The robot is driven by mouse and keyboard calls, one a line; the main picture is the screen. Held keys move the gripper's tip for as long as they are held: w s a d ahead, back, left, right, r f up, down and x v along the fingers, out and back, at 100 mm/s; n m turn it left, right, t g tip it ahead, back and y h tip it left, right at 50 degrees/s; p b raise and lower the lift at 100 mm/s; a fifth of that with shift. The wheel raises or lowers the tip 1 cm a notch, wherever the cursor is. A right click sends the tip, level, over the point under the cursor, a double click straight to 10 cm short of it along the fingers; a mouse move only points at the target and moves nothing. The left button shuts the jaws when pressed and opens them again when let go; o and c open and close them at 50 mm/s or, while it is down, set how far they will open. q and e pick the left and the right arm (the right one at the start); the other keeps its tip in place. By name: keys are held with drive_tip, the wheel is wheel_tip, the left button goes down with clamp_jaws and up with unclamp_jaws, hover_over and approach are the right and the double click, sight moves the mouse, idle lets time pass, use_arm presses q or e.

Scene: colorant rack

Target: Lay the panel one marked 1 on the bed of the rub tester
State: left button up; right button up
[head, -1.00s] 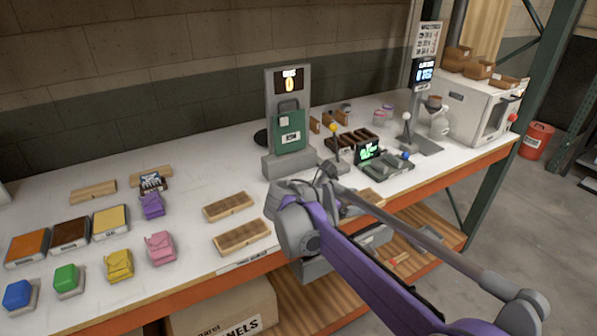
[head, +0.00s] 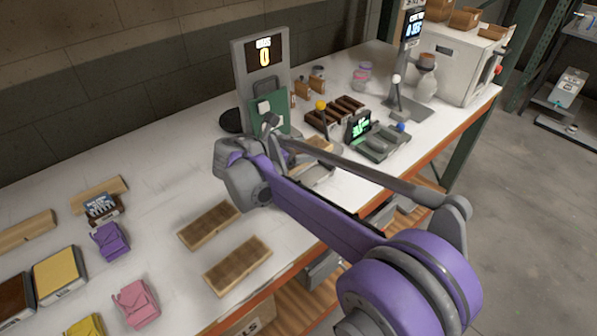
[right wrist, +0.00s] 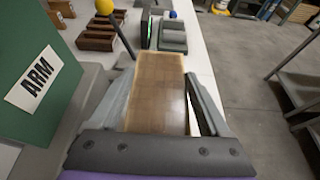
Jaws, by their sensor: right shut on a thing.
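My right gripper (right wrist: 162,105) is shut on a wooden panel (right wrist: 160,82), a thin board with a pale rim and brown face; no number is readable on it. A tan piece of this panel (head: 320,144) shows behind my arm in the head view. The rub tester (head: 262,52) is a grey tower with a display reading 0 and a green block (head: 266,110), labelled ARM in the right wrist view (right wrist: 38,80). The panel is held to the right of the tester's green block. The bed is mostly hidden by my arm. My left gripper is out of view.
Two wooden panels (head: 208,225) (head: 237,265) lie on the white table (head: 165,255). Brown blocks (head: 333,110), a yellow-knobbed post and a grey scale-like device (head: 378,143) stand right of the tester. Pink and purple pouches lie at the left.

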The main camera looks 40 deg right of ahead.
sight(306, 172)
wheel_tip(306, 172, down, 8)
drive_tip(key=shift+s+f+b, duration=0.1)
drive_tip(key=shift+f+b, duration=0.1)
drive_tip(key=shift+b, duration=0.15)
drive_tip(key=shift+f, duration=0.1)
drive_tip(key=o, duration=1.3)
drive_tip(key=shift+c, duration=0.2)
drive_tip(key=shift+a+r, duration=0.15)
drive_tip(key=shift+r, duration=0.05)
drive_tip(key=v, duration=1.1)
drive_tip(key=shift+a, duration=0.3)
